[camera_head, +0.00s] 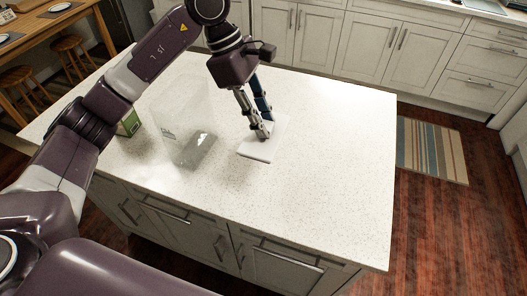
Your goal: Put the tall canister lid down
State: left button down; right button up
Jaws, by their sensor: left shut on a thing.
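The tall canister lid (256,153) is a flat white square piece, lying flat at or just above the island countertop. I cannot tell whether it touches the surface. My left gripper (264,130) points down onto it, with its fingertips at the lid's middle. It is shut on the lid; the fingers hide the exact grip. A clear tall canister (183,125) stands to the left of the lid, apart from it, with some dark contents low inside. My right gripper is out of view.
A green box (129,123) stands left of the canister, partly behind my arm. The white countertop (325,160) is free to the right. Beyond its right edge is the wooden floor with a striped rug (431,148). A wooden table and stools (70,50) are at the upper left.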

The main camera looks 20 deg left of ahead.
pick_arm(q)
notch_tip(320, 180, down, 11)
jog(key=shift+d+f+p, duration=0.15)
jog(key=shift+f+p, duration=0.05)
jog(key=shift+p, duration=1.05)
jog(key=shift+w+f, duration=0.1)
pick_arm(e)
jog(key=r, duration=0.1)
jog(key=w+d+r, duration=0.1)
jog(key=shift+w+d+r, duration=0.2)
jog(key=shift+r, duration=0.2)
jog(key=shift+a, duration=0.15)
pick_arm(q)
jog(key=shift+f, duration=0.1)
jog(key=c, duration=1.6)
grip_release()
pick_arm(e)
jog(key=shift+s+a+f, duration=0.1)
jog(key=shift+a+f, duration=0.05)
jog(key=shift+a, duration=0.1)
